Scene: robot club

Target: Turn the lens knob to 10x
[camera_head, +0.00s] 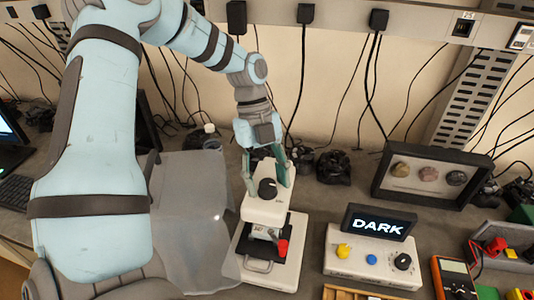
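A white microscope (262,211) stands on the bench in the middle, with a black round knob (267,188) on its upper head. A red part (282,248) sits low at its right side above a dark stage. My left gripper (268,182) reaches down from behind over the microscope head. Its fingers are apart, one on each side near the black knob; whether they touch it I cannot tell. A white control box (350,266) to the right has a display (379,225) reading DARK, plus yellow, blue and black knobs. No 10x marking is readable. My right gripper is out of view.
A grey translucent cover (190,200) lies left of the microscope. A framed case of stones (432,176) stands at the back right. A multimeter (455,280) lies at the front right. Cables hang along the wall.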

